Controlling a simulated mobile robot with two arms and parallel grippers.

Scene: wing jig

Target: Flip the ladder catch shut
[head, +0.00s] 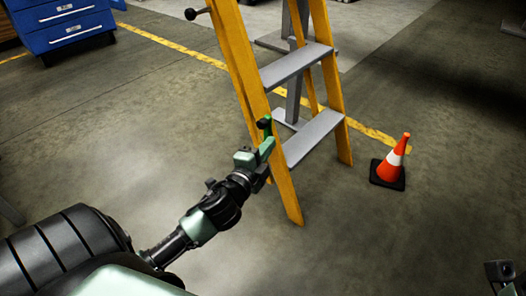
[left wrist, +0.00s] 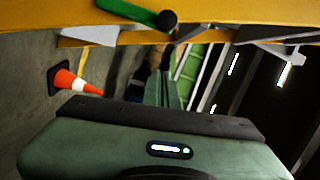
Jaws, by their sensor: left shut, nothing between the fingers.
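The yellow ladder (head: 242,80) stands upright in the head view. Its green catch lever (head: 268,130) with a black knob (head: 263,123) is at the near rail. In the left wrist view the green lever (left wrist: 125,10) and black knob (left wrist: 167,20) show at the top, against the yellow rail. My left gripper (head: 266,148) is shut and empty, just below the lever in the head view. In the left wrist view its fingers (left wrist: 166,90) point toward the rail and the knob is beyond their tips. I cannot tell whether they touch.
An orange and white cone (head: 393,160) on a black base stands right of the ladder. A blue drawer cabinet (head: 65,27) is at the back left. The floor around the ladder is mostly clear.

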